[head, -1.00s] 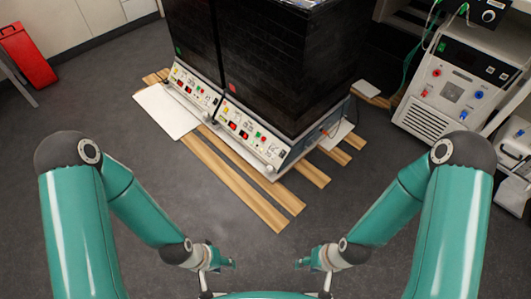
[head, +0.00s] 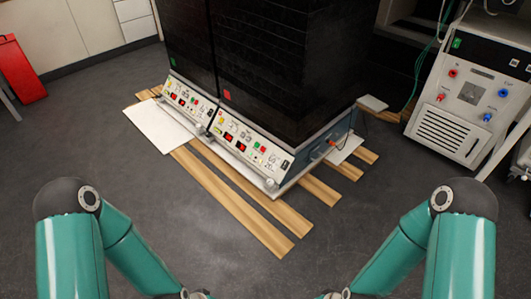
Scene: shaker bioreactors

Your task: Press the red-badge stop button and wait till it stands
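Two black shaker bioreactor cabinets stand side by side. The right one (head: 290,75) carries a red badge (head: 227,95) and the left one (head: 188,45) a green badge (head: 172,89). Below the red badge is a sloped control panel (head: 250,146) with two lit red displays, a small green button (head: 256,147) and a small red button (head: 263,149) at their right. The panel's labels are too small to read. Both of my arms hang at the bottom of the picture, well short of the cabinets. Their grippers are below the picture edge.
Wooden slats (head: 238,205) lie under and in front of the cabinets, with a white plate (head: 160,127) at the left. A white instrument unit (head: 465,100) with hoses stands at the right. A red object (head: 20,70) is at the far left.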

